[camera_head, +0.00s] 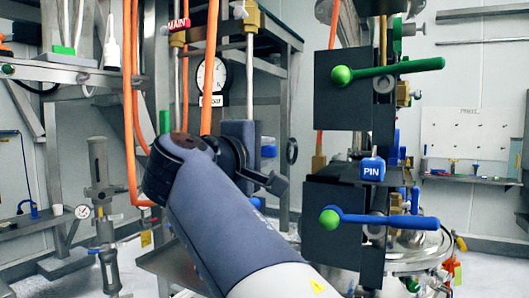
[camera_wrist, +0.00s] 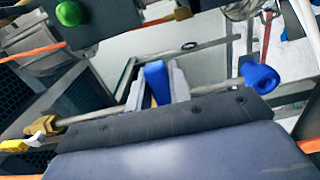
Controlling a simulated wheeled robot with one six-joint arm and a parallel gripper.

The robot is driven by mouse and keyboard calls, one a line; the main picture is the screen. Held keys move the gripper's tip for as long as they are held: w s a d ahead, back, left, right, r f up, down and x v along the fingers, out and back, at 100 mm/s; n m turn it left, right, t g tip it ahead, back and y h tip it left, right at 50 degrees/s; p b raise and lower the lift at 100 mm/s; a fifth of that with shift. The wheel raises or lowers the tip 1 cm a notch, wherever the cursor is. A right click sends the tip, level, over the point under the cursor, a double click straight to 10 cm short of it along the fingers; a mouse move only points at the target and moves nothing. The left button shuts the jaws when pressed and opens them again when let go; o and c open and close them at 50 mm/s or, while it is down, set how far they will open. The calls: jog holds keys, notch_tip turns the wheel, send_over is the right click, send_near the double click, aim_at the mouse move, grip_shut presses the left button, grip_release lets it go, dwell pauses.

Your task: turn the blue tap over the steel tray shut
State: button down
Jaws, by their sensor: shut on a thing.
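In the wrist view my gripper (camera_wrist: 157,84) is shut on an upright blue handle (camera_wrist: 156,80), which I take for the blue tap; its pale fingers press on both sides. The tap's body is hidden behind the fingers and the dark gripper bar. A grey steel surface, likely the steel tray (camera_wrist: 205,65), lies beyond and below the handle. In the head view my arm hides the fingers and the held handle. A small blue piece (camera_head: 268,151) shows just past my wrist there; I cannot tell if it is the same tap.
A pipe with a brass fitting (camera_wrist: 42,127) runs behind the fingers, and a blue knob (camera_wrist: 259,77) sits at the right. In the head view a green lever (camera_head: 405,67) and a blue lever (camera_head: 390,219) stick out on the right. Orange hoses (camera_head: 130,70) hang at the left.

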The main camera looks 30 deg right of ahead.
jog(key=c, duration=1.3)
grip_release()
jog(key=shift+b+v, duration=0.5)
jog(key=shift+v, duration=4.9)
jog(key=shift+p+x, duration=0.5)
jog(key=shift+x, duration=4.95)
jog(key=shift+s+a, duration=0.1)
